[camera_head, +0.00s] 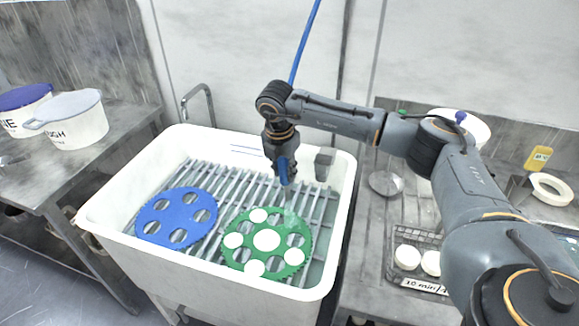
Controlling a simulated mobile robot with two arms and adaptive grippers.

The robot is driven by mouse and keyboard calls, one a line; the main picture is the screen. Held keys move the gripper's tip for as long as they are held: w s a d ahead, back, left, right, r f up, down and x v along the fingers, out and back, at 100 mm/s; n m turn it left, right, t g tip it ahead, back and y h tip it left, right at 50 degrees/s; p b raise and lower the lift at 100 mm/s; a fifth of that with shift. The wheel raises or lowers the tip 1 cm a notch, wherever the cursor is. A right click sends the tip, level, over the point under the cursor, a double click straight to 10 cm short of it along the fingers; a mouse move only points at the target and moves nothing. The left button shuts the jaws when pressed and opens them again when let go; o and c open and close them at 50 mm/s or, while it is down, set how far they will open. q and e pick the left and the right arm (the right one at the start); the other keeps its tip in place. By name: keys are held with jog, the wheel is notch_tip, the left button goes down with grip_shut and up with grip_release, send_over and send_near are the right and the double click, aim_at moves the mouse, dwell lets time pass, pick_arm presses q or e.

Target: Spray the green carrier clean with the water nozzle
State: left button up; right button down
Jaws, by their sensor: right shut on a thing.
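The green carrier (248,241) lies flat on the slatted rack in the white sink, right of centre. White round pieces show at its middle and in several of its openings; other openings show the rack. My right gripper (282,160) is above the carrier's far side, pointing down and shut on the blue water nozzle (284,172). The nozzle tip is apart from the carrier. A faint pale haze, perhaps water, shows between the tip and the carrier's far edge. A blue hose (303,42) runs up behind my arm. My left gripper is not in view.
A blue carrier (177,213) lies on the rack left of the green one. The white sink's (345,215) walls surround both. Lidded tubs (75,125) stand on the left table. A rack with white discs (407,257) stands right of the sink, near my arm.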

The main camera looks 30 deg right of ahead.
jog(key=a, duration=0.8)
jog(key=shift+s+a, duration=0.15)
jog(key=shift+s, duration=0.15)
dwell(0.8)
jog(key=w+a+b, duration=0.2)
jog(key=w+a, duration=0.3)
jog(key=a, duration=0.4)
jog(key=shift+w+b, duration=0.25)
jog(key=shift+b, duration=0.05)
dwell(0.3)
jog(key=shift+s+d, duration=0.1)
jog(key=shift+s, duration=0.05)
dwell(0.6)
jog(key=s+d, duration=0.1)
jog(key=s, duration=1.1)
dwell(0.6)
dwell(0.6)
